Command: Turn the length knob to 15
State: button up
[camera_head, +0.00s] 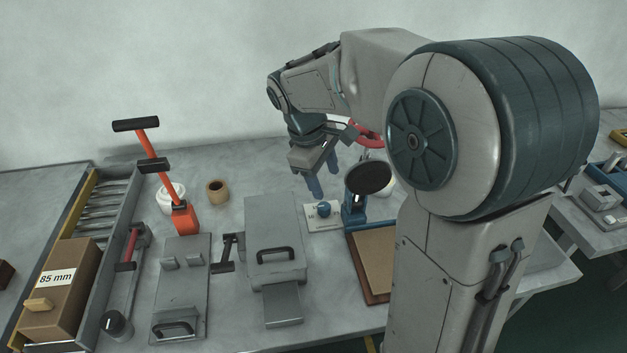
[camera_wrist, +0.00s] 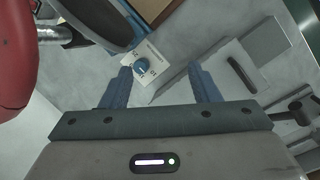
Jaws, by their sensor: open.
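The length knob (camera_head: 323,209) is a small blue dial on a white scale plate (camera_head: 312,219), on the table right of the grey lidded block. In the wrist view the knob (camera_wrist: 141,66) and its plate (camera_wrist: 155,71) lie ahead of the fingers, nearer the left one. The plate's numbers are too small to read surely, so I cannot tell the setting. My gripper (camera_head: 325,183) is above the table close to the knob, fingers pointing down; in the wrist view my gripper (camera_wrist: 160,88) is open, with nothing between the blue fingers.
A blue stand with a black round pad (camera_head: 369,177) is just right of the knob, beside a brown-framed board (camera_head: 375,262). The grey lidded block (camera_head: 274,240) is left. A red part (camera_wrist: 15,60) is close at the wrist view's left edge.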

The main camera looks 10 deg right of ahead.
aim_at(324, 206)
jog(key=w+a+f+n+g+h, duration=0.1)
jog(key=w+a+f+n, duration=0.15)
jog(key=w, duration=0.35)
jog(key=w+a+f+n, duration=0.1)
jog(key=w+f+n, duration=0.3)
jog(key=w, duration=0.2)
jog(key=x, duration=1.4)
jog(key=shift+s+d+r, duration=0.2)
jog(key=shift+s+d, duration=0.1)
jog(key=shift+d, duration=0.1)
jog(key=c, duration=1)
